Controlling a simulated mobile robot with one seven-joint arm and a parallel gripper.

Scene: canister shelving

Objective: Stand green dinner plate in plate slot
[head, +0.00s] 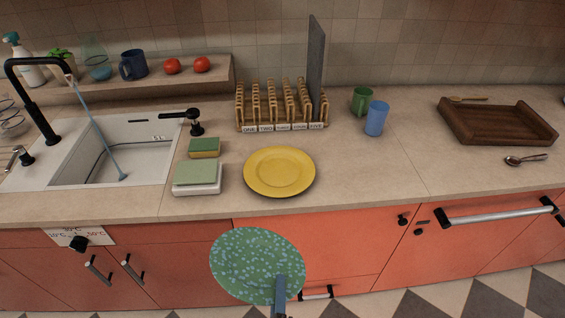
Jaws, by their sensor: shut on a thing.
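A green dinner plate (250,262) with light speckles is in front of the red cabinets, below the counter's front edge. My gripper (280,285) is shut on the plate's lower right rim and holds it with its face toward the camera. The wooden plate rack (282,105) stands at the back of the counter, with rows of pegs and small number labels along its front. A dark grey flat board or plate (317,65) stands upright in the rack's right end. The other slots look empty.
A yellow plate (279,172) lies on the counter in front of the rack. Sponges (198,173) lie left of it, beside the sink (110,150). A green mug (361,100) and a blue cup (376,118) stand right of the rack. A wooden tray (497,124) is farther right.

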